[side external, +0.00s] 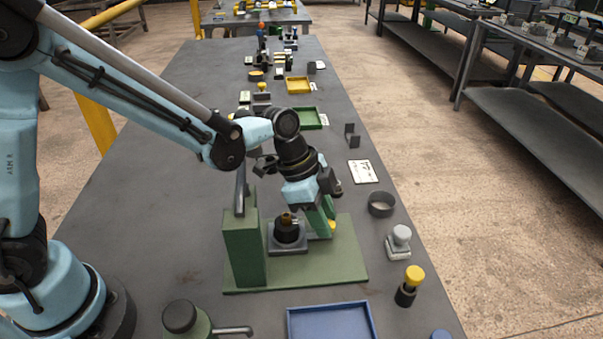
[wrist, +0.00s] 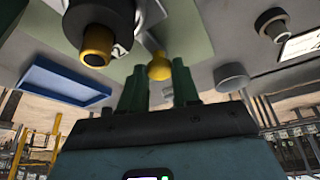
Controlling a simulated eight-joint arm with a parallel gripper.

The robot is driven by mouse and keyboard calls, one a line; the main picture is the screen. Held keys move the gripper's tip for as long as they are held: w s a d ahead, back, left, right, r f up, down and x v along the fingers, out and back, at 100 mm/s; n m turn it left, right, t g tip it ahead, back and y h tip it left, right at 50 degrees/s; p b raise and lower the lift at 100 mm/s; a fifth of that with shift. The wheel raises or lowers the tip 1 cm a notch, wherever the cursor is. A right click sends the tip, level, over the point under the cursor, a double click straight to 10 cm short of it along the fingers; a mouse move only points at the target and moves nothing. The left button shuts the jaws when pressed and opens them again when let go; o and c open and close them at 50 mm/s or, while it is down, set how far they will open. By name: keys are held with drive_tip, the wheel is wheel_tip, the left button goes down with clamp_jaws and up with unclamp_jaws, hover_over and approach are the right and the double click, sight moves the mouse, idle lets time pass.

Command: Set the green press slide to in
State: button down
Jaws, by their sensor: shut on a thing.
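The green press stands near the table's front, with a green base plate (side external: 345,262) and an upright green column (side external: 243,250). A black cylinder with a brass top (side external: 287,225) sits in a grey block on the plate; it also shows at the upper left of the wrist view (wrist: 97,42). A yellow knob (side external: 332,226) is at the right of that block. In the wrist view the yellow knob (wrist: 159,66) lies between the green fingers of my gripper (wrist: 159,82). My gripper (side external: 328,220) is shut on it. The slide's body is mostly hidden.
A blue tray (side external: 330,322) lies in front of the press. A yellow-topped black plunger (side external: 410,284), a white-knobbed block (side external: 399,243) and a dark ring (side external: 381,205) stand along the right edge. A dark-knobbed green fixture (side external: 185,322) is front left.

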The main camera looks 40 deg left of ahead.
sight(304, 233)
drive_tip(key=shift+s+a, duration=1.2)
drive_tip(key=c, duration=0.8)
unclamp_jaws()
